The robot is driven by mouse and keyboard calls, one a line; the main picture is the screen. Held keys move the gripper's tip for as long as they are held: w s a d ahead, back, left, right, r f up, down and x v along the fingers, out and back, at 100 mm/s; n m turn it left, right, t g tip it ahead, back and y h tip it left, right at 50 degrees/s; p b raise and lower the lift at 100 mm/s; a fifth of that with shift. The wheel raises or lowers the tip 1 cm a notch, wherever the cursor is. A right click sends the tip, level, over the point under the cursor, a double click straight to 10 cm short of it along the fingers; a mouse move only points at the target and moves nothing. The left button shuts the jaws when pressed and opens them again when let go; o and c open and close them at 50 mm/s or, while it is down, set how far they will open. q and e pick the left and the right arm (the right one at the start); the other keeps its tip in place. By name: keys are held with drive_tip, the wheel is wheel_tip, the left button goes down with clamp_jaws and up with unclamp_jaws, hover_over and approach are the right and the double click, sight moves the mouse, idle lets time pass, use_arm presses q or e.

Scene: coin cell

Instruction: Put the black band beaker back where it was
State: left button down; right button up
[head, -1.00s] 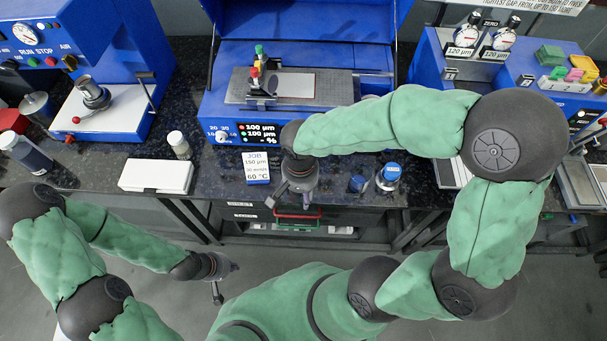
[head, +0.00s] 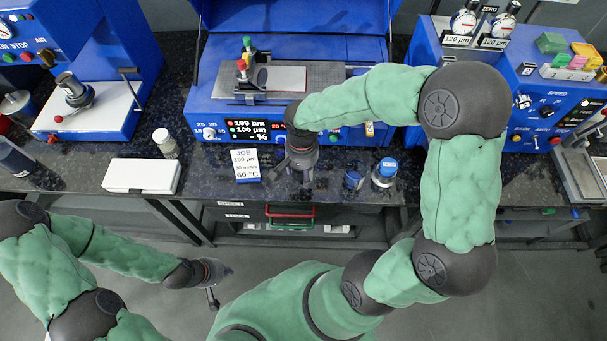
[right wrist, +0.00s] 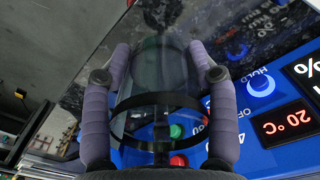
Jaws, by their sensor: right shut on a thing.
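The black band beaker (right wrist: 158,62) is clear glass with a black band around it, seen in the right wrist view. My right gripper (right wrist: 160,88) is shut on it, one padded finger on each side. In the head view my right gripper (head: 301,172) is over the front of the bench, just right of the JOB card. The beaker cannot be made out there, and whether it touches the bench cannot be told. My left gripper (head: 213,290) hangs low in front of the bench, away from everything; its jaws are too small to read.
The blue coating machine (head: 213,115) is behind. A white box (head: 142,175) and a white-capped jar (head: 165,143) are further left. Dark bench is clear between.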

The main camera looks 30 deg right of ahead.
drive_tip(key=f, duration=0.1)
drive_tip(key=w+d+f, duration=0.1)
drive_tip(key=w+f+b, duration=0.1)
drive_tip(key=shift+d+f, duration=0.1)
drive_tip(key=shift+d, duration=0.2)
drive_tip(key=shift+w+d+f+b, duration=0.15)
drive_tip(key=shift+f+b, duration=0.25)
drive_tip(key=shift+f, duration=0.5)
drive_tip(key=shift+w+f+b, duration=0.1)
drive_tip(key=shift+f+b, duration=0.25)
drive_tip(key=shift+f, duration=0.5)
drive_tip(key=shift+f, duration=0.15)
drive_tip(key=o, duration=1.2)
wheel_tip(320, 180, up, 12)
drive_tip(key=p, duration=0.4)
drive_tip(key=shift+r, duration=0.2)
